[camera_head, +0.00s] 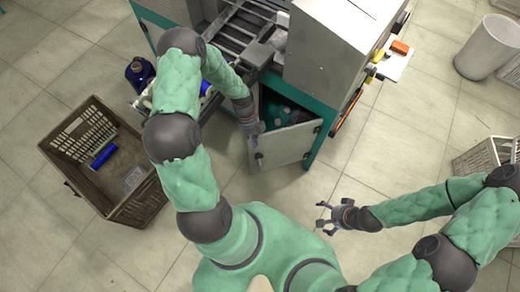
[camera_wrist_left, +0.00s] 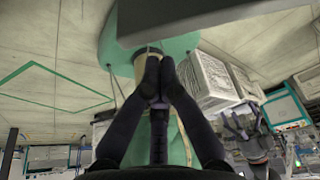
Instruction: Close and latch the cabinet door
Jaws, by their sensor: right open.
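The cabinet door (camera_head: 286,148) is a light grey panel low on the green-framed machine (camera_head: 330,45). It stands swung open, with dark hinges at its right side. The dark cabinet opening (camera_head: 285,107) shows behind it, with teal shapes inside. My left gripper (camera_head: 257,133) is at the door's upper left edge; I cannot tell whether it touches. In the left wrist view its two dark fingers (camera_wrist_left: 160,72) come together at the tips, with nothing visible between them. My right gripper (camera_head: 328,218) is open and empty over the floor, below and right of the door.
A brown crate (camera_head: 140,207) with a blue bobbin (camera_head: 104,156) stands at the left. A white bin (camera_head: 487,48) stands at the upper right, and a pale crate (camera_head: 482,157) at the right edge.

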